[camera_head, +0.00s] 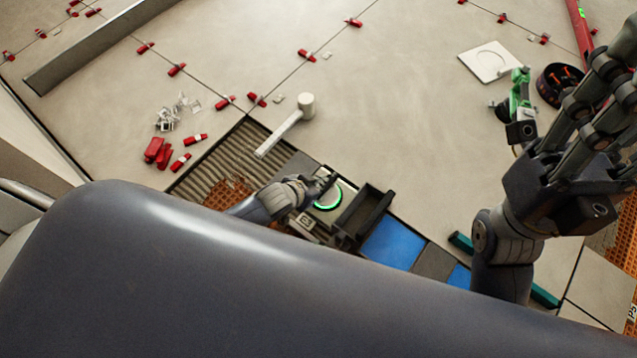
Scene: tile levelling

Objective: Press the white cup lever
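A device with a glowing green ring (328,197) lies low in the middle of the camera_head view, beside an open dark box (366,214). My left gripper (322,184) is at the upper left edge of the ring, partly over it. Its fingers are small and dark here, so their opening and any contact are unclear. I cannot make out a white lever; the gripper covers part of the device. My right gripper (618,62) is raised at the right, away from the device. Its fingertips reach the picture's edge, and their opening is unclear.
A white mallet (306,106) lies behind my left gripper. Red wedges (158,151) and clear clips (170,112) are scattered to the left. A white square plate (489,61) and a dark round container (560,84) lie at the upper right.

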